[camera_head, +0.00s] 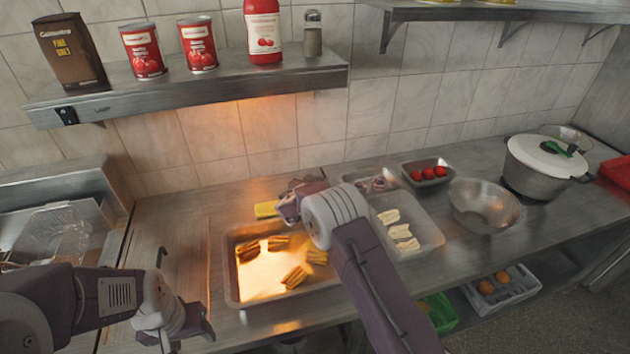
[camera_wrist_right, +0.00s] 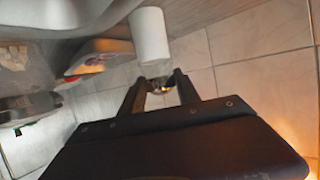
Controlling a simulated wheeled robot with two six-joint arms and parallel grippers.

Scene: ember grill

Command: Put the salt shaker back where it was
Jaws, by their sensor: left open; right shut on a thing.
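The salt shaker (camera_wrist_right: 150,36) shows in the right wrist view as a white cylinder with a shiny metal cap. My right gripper (camera_wrist_right: 158,84) is shut on it at the cap end, and the white body extends beyond the fingertips. In the head view my right gripper (camera_head: 291,200) is over the back of the counter, behind the lit tray, and hides the shaker. I cannot tell whether the shaker touches the counter. My left gripper (camera_head: 186,300) is open and empty at the lower left, over the counter left of the tray.
The wall shelf (camera_head: 200,90) holds a brown box, two red cans, a red bottle and a grey-brown shaker (camera_head: 312,36). The lit tray (camera_head: 231,270) holds browned pieces. A yellow block (camera_head: 265,210) lies behind it. Food containers, a steel bowl (camera_head: 484,205) and a lidded pot (camera_head: 540,172) stand right.

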